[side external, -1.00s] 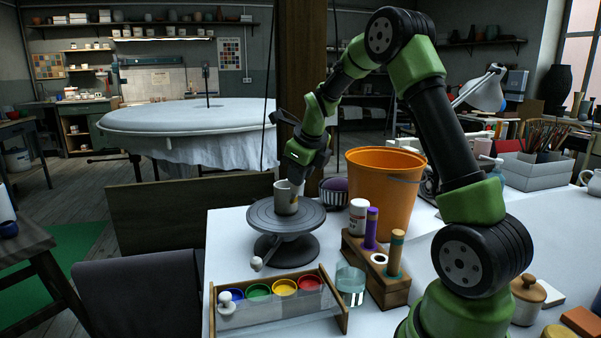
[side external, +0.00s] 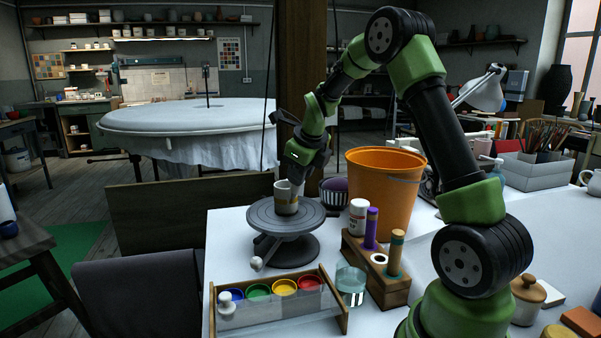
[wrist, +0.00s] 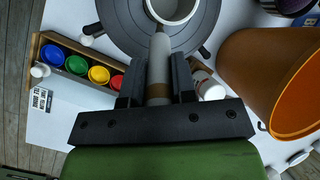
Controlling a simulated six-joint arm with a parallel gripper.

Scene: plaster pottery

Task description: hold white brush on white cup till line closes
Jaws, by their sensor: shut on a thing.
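In the wrist view I look down into the cup (wrist: 174,8) at the top. My gripper (wrist: 158,88) is shut on the white brush (wrist: 159,58), which points toward the cup. The brush end is at or very near the cup's outer wall; I cannot tell the exact contact. In the side view my gripper (side external: 300,172) is just above and right of the cup, and the brush is mostly hidden.
A rack with blue, green, yellow and red paint pots (side external: 285,287) stands in front of the turntable. A glass of water (side external: 350,281) and a wooden holder (side external: 378,268) with upright handles are to its right. An orange bucket (side external: 382,205) stands close behind.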

